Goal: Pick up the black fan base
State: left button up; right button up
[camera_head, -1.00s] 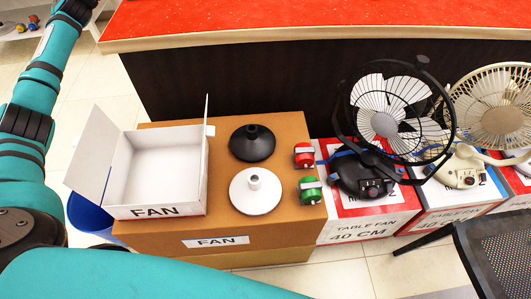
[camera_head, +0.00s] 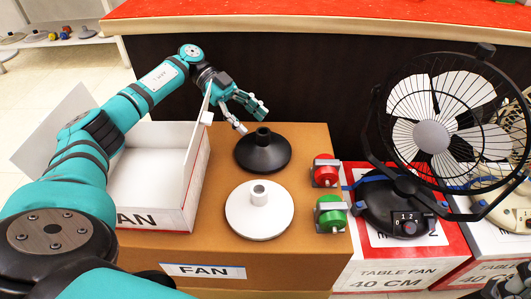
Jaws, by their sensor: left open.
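The black fan base (camera_head: 263,153) is a round dark disc with a short upright neck. It stands on the brown cardboard box (camera_head: 300,255), behind the white fan base (camera_head: 259,209). My left gripper (camera_head: 246,116) is open and empty, just behind and left of the black base's neck, with a small gap showing between its fingers and the neck.
An open white box marked FAN (camera_head: 156,218) stands left of the bases, under my left arm. A red spool (camera_head: 325,170) and a green spool (camera_head: 331,213) lie to the right. A black table fan (camera_head: 430,135) stands on a box farther right.

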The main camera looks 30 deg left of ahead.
aim_at(262, 131)
pick_arm(q)
jog(key=b+x, duration=0.2)
jog(key=x, duration=0.2)
jog(key=shift+s, duration=0.2)
jog(key=shift+d+f, duration=0.2)
jog(key=shift+d, duration=0.3)
jog(key=shift+c, duration=0.4)
grip_shut()
jog(key=shift+r, duration=0.15)
